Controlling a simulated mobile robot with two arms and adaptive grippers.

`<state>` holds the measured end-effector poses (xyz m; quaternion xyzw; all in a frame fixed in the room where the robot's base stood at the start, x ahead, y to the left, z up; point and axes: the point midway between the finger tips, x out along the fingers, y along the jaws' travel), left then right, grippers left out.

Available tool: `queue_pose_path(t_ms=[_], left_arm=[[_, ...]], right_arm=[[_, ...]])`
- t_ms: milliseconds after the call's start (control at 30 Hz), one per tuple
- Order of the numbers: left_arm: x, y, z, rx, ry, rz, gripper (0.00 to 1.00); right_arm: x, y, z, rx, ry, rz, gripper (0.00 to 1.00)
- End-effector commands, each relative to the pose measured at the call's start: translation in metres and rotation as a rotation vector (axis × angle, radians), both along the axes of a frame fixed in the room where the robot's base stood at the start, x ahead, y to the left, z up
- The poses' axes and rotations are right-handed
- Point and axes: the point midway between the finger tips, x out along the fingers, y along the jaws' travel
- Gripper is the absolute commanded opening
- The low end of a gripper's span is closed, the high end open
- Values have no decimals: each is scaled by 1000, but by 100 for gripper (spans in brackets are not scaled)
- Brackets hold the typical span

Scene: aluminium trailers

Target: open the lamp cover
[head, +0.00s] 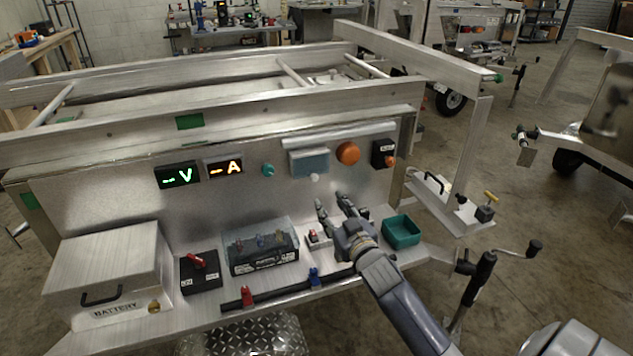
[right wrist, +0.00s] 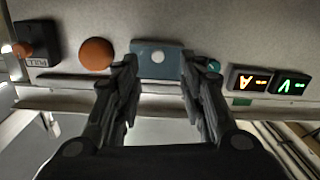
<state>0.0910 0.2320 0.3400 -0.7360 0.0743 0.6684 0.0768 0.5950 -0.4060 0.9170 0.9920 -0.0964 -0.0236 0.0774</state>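The lamp cover looks to be the blue-grey rectangular flap (head: 310,163) with a small white knob at its lower edge, on the upright metal panel. It appears shut, lying against the panel. In the right wrist view, which is upside down, the flap (right wrist: 146,70) and its white knob show between my fingers. My right gripper (head: 331,200) is open and empty, below and slightly right of the knob, its fingers pointing up toward the panel. It also shows in the right wrist view (right wrist: 158,75). What lies behind the flap is hidden. My left gripper is out of view.
An orange dome (head: 347,153) and a black switch box (head: 384,153) sit right of the flap; a teal knob (head: 268,170) and lit displays (head: 178,174) sit left. On the shelf below are a clear-covered black box (head: 262,249), a green bin (head: 402,232) and a battery box (head: 105,270).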

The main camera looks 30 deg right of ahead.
Motion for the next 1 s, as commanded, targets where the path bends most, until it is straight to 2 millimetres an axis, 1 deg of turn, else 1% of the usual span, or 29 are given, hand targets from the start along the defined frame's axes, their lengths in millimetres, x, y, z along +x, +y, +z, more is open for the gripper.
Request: queue_pose_path(t_ms=[33,100,233,500,700,833,1000], left_arm=[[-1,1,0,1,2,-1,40],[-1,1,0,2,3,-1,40],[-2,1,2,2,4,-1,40],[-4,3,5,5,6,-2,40],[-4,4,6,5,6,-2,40],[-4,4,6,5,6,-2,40],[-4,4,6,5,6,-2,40]], right_arm=[[3,-3,6,-3,-19,1,38],[7,-5,10,-5,-34,2,38],[20,-7,11,-5,-35,3,38],[67,-17,11,-5,-33,2,38],[94,-22,10,-4,-32,2,38],[104,-23,9,-4,-32,4,38],[109,-24,9,-5,-31,4,38]])
